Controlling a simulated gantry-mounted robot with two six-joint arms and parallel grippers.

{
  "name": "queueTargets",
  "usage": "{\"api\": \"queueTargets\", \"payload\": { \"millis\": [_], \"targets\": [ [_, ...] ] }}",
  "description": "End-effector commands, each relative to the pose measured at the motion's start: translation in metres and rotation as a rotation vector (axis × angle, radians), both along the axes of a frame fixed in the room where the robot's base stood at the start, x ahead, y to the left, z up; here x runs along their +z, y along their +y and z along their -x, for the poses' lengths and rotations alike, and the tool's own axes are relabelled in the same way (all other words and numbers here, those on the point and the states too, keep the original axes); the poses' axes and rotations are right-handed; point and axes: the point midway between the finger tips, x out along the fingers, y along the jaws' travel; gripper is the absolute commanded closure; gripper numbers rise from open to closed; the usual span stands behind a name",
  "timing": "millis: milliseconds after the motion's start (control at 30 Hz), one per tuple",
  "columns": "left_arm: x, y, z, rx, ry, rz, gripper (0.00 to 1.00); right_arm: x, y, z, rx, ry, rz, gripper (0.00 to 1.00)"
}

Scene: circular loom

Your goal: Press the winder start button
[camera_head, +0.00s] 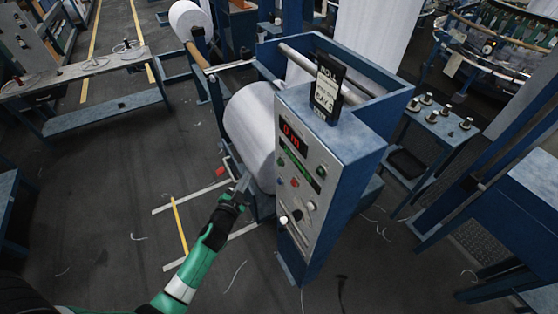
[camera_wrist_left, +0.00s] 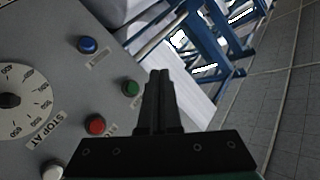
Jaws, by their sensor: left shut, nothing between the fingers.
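The winder's grey control panel (camera_head: 301,190) faces left in the head view. In the left wrist view the panel (camera_wrist_left: 60,75) carries a green button (camera_wrist_left: 131,88), a red button (camera_wrist_left: 95,125), a blue button (camera_wrist_left: 87,45) and a white button (camera_wrist_left: 52,172). The labels beside the green and blue buttons are too small to read. My left gripper (camera_head: 243,182) is shut and empty, left of the panel in the head view. In the left wrist view its closed fingers (camera_wrist_left: 159,75) are just right of the green button, with no clear contact. My right gripper is not in view.
A dial (camera_wrist_left: 12,98) is on the panel. A white fabric roll (camera_head: 250,125) lies behind the gripper in the winder's blue frame. A black sign (camera_head: 328,88) stands on the cabinet. A blue bench (camera_head: 95,110) stands at left. Open floor (camera_head: 110,220) lies left of the arm.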

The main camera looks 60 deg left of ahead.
Motion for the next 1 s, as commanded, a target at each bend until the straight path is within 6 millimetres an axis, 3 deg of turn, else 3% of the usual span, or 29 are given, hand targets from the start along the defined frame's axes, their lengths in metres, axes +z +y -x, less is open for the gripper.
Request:
{"api": "queueTargets", "payload": {
  "millis": [267,700,1000],
  "targets": [
    [-0.001,-0.001,-0.009,-0.003,-0.002,-0.001,1.00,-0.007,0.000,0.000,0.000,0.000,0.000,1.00],
    [-0.003,-0.005,-0.070,-0.003,-0.005,0.000,1.00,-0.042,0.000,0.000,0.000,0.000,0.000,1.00],
    [0.000,-0.006,-0.089,-0.001,-0.003,0.001,1.00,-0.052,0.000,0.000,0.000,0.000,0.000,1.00]
  ]
}}
